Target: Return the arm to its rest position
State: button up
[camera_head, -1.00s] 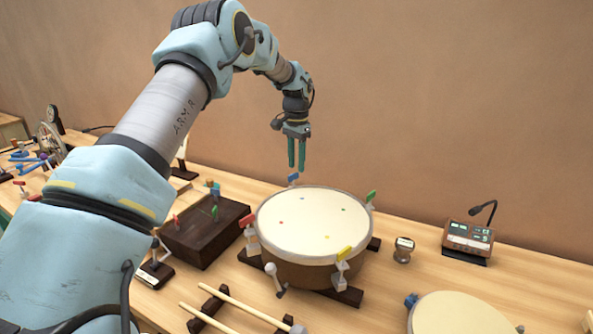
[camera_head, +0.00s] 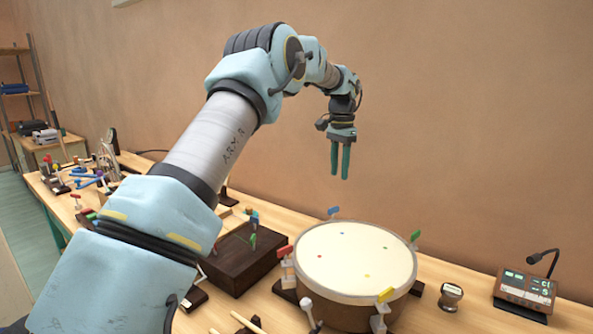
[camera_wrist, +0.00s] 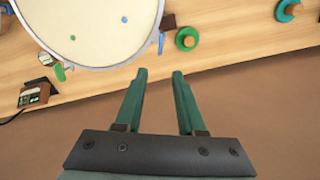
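My gripper (camera_head: 341,160) hangs at the end of my raised arm with its green fingers pointing down. It is above and behind the drum (camera_head: 355,255), clear of it. In the wrist view my gripper (camera_wrist: 158,85) shows its two green fingers apart with nothing between them, so it is open and empty. The drum (camera_wrist: 90,28) also shows at the top left of the wrist view. Its pale head carries small coloured dots, and coloured tabs stand around its rim.
A dark wooden box (camera_head: 243,262) stands left of the drum. A small round stamp-like item (camera_head: 450,297) and a console with a microphone (camera_head: 526,290) stand to its right. Several small items crowd the table's left end. A shelf (camera_head: 20,95) stands far left. The wall is behind.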

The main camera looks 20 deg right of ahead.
jog(key=shift+a, duration=0.15)
jog(key=s+a+f+n, duration=0.1)
jog(key=s+a+n, duration=0.15)
jog(key=a, duration=0.95)
jog(key=s+a+f+n, duration=0.15)
jog(key=a+n, duration=0.25)
jog(key=a, duration=0.9)
jog(key=s+a+f+n, duration=0.2)
jog(key=s+a+n, duration=0.1)
jog(key=s+a, duration=0.5)
jog(key=s+a+f+n+t, duration=0.1)
jog(key=s+a+n, duration=0.2)
jog(key=s+a, duration=0.5)
jog(key=shift+s+a+f+t, duration=0.3)
jog(key=shift+s+f, duration=0.1)
jog(key=shift+s, duration=0.5)
